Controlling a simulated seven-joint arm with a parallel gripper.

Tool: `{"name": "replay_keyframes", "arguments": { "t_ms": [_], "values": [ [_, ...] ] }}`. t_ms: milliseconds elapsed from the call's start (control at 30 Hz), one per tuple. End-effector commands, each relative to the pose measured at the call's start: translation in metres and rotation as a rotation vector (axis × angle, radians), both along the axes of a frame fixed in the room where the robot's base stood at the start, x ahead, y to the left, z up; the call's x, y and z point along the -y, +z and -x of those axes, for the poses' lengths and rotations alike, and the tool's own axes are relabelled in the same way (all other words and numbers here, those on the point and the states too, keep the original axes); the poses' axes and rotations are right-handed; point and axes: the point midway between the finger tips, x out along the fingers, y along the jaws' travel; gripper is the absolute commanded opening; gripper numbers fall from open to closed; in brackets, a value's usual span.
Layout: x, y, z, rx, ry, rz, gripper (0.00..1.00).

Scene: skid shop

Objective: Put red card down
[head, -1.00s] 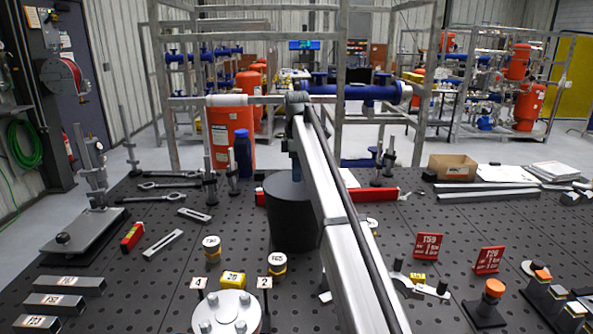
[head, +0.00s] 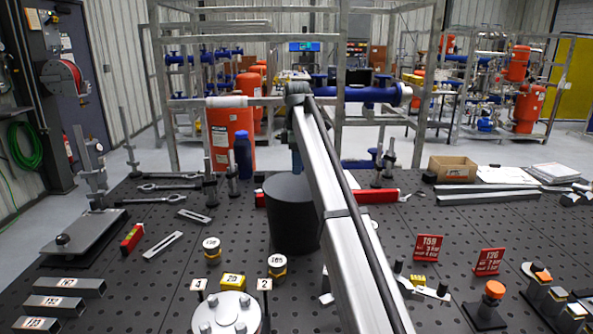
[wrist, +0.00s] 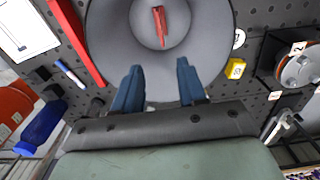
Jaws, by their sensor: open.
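A red card (wrist: 160,27) lies inside a round dark grey bin (wrist: 222,52), seen nearly edge-on against the bin's floor in the wrist view. The bin also stands on the dark perforated table in the head view (head: 290,222), where its inside is hidden. My gripper (wrist: 158,72) is open and empty, its two blue fingers apart over the near part of the bin. The card is clear of both fingers. In the head view my arm hides most of the gripper. Two other red cards, one (head: 428,247) and another (head: 489,261), stand upright at the right.
A round flange plate (head: 226,315) is at the front. A long red bar (head: 375,196) lies behind the bin. Grey square tubes (head: 70,287) lie at the left.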

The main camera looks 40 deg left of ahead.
Motion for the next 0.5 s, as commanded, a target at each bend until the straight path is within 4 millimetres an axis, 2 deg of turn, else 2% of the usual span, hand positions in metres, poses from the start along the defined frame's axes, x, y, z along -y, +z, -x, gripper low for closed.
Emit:
{"name": "replay_keyframes", "arguments": {
  "t_ms": [300,500],
  "values": [
    [-0.001,0.037,0.000,0.000,0.000,0.000,0.41],
    [0.000,0.040,0.000,-0.001,0.000,0.001,0.41]
  ]
}}
